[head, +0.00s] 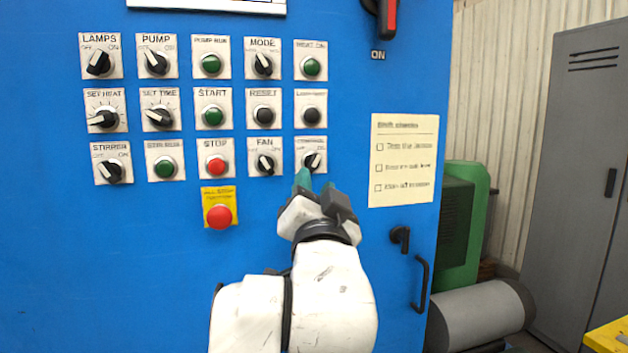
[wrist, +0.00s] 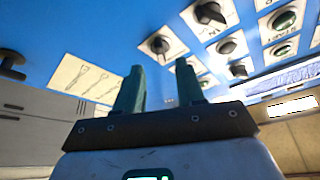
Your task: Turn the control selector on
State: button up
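The control selector (head: 312,161) is a black knob with a light pointer line, on a white plate at the right end of the bottom full row. Its label is too blurred to read surely, and the fingers stand close to its lower edge. My gripper (head: 315,184) is just below and in front of it, with green fingers pointing up to the panel. In the wrist view the gripper (wrist: 159,72) shows a clear gap between its fingers, with nothing in it. The selector (wrist: 160,45) appears beyond that gap, apart from the fingertips.
The FAN knob (head: 264,164) is close on the left, and a black button (head: 310,114) is above. A red emergency button (head: 220,216) on a yellow plate is lower left. A paper note (head: 403,160) and door handle (head: 420,283) are on the right.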

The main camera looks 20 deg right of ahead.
jog(key=v, duration=0.5)
jog(key=shift+s+b, duration=0.1)
jog(key=shift+b, duration=0.25)
jog(key=s+d+f+n+g+y+p, duration=0.1)
jog(key=s+d+f+n+g+p, duration=0.2)
jog(key=f, duration=0.6)
jog(key=s+d+f+n+g, duration=0.1)
jog(key=d+f+n+g, duration=0.15)
jog(key=d+f, duration=0.5)
jog(key=s+d+f+n+g+y+p, duration=0.1)
jog(key=d+f+g+p, duration=0.2)
jog(key=f, duration=0.8)
jog(key=s+d+f+n+g, duration=0.1)
jog(key=s+d+f+g, duration=0.15)
jog(key=s+f, duration=0.35)
jog(key=s+d+f+g, duration=0.1)
jog(key=s+f+g, duration=0.3)
jog(key=s+f, duration=0.2)
jog(key=s+a+f+g+y+p, duration=0.1)
jog(key=s+f, duration=0.3)
jog(key=s, duration=0.5)
jog(key=s+a+f+n+g+y+p, duration=0.1)
jog(key=s+f+g, duration=0.3)
jog(key=s, duration=0.5)
jog(key=shift+a, duration=0.15)
